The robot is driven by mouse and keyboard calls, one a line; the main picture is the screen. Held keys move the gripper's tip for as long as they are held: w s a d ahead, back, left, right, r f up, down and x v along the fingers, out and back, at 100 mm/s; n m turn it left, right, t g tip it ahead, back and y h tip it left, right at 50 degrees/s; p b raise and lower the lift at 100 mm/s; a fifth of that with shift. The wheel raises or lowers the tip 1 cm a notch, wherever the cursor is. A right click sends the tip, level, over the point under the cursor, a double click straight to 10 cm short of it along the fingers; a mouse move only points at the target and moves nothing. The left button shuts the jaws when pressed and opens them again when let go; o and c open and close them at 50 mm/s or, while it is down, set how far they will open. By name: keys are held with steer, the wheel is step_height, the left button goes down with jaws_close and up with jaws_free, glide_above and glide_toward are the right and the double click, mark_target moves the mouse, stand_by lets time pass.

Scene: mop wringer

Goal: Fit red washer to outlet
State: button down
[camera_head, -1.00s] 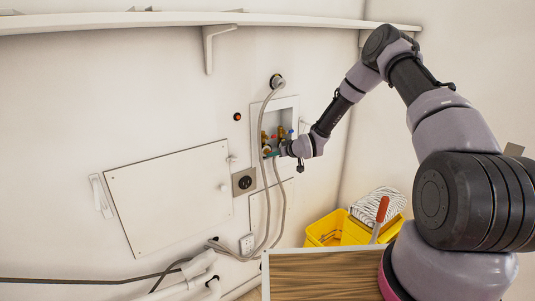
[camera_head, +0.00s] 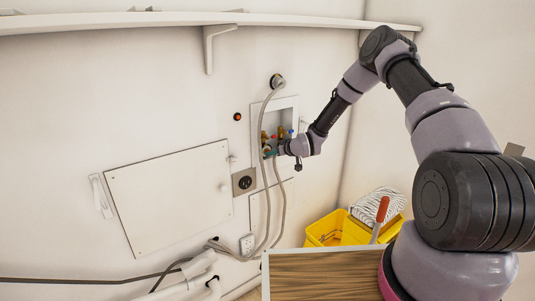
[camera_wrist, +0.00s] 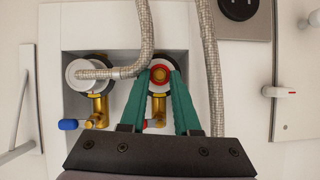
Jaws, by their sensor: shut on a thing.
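The red washer (camera_wrist: 159,76) is a small ring between the green fingertips of my gripper (camera_wrist: 161,82) in the wrist view. My gripper is shut on it. The washer lines up with the right-hand outlet (camera_wrist: 163,60), a round fitting on a brass valve with a red handle (camera_wrist: 152,123). I cannot tell whether the washer touches the outlet or is just in front of it. In the head view my gripper (camera_head: 272,151) is at the recessed wall box, and the washer is too small to make out.
The wall box (camera_head: 292,112) also holds a second brass valve with a blue handle (camera_wrist: 69,124), its outlet joined to a braided hose (camera_wrist: 112,73). Another grey hose (camera_wrist: 208,60) hangs close to my fingers. A yellow mop bucket (camera_head: 325,230) stands below right.

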steer(key=shift+w+a, duration=0.2)
steer(key=shift+w, duration=0.15)
stand_by(0.6)
steer(key=c, duration=0.6)
jaws_free()
steer(key=shift+o, duration=0.2)
steer(key=s+d+r+m+h, duration=0.1)
steer(key=s+d+r+h, duration=0.1)
steer(key=s+d+r, duration=0.6)
steer(key=s+d+r+m+g+h, duration=0.15)
steer(key=s+d+r, duration=0.3)
steer(key=r, duration=0.75)
steer(key=s+d+r+m+h, duration=0.25)
steer(key=s+d+r, duration=0.4)
steer(key=r, duration=0.45)
steer(key=s+r+m, duration=0.2)
steer(key=s+r, duration=0.3)
steer(key=s, duration=0.9)
steer(key=s+r+m+g+y, duration=0.1)
steer(key=s+r+m, duration=0.2)
steer(key=s, duration=1.1)
step_height(320, 180, up, 3)
steer(key=shift+s+d+r, duration=0.15)
steer(key=shift+d+r, duration=0.05)
steer(key=shift+d, duration=0.2)
